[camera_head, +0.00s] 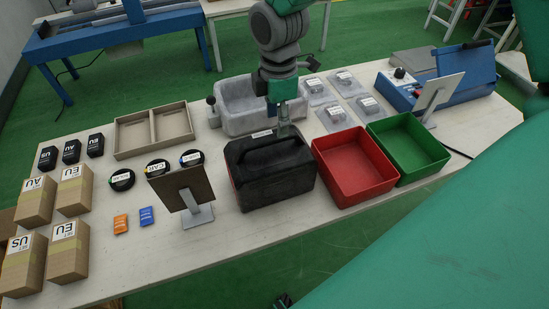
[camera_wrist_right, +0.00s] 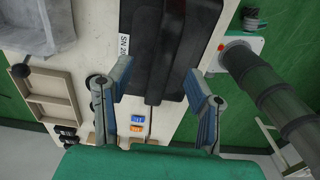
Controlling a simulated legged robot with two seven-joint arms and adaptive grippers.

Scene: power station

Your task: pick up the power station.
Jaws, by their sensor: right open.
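The power station (camera_head: 270,178) is a black box with a carrying handle on top, standing upright on the table. My right gripper (camera_head: 284,126) comes down from above, at the far side of its top near the handle. In the right wrist view the gripper (camera_wrist_right: 160,82) is open, with one finger on each side of the dark handle (camera_wrist_right: 163,45) in the picture. I cannot tell whether the fingers touch it. A white serial label (camera_wrist_right: 124,45) shows beside the handle. My left gripper does not show clearly in either view.
A red bin (camera_head: 352,168) and a green bin (camera_head: 410,148) stand close to its right. A dark panel on a stand (camera_head: 182,190) is at its left. A grey tub (camera_head: 235,108) stands behind. Cardboard boxes (camera_head: 70,190) fill the left end.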

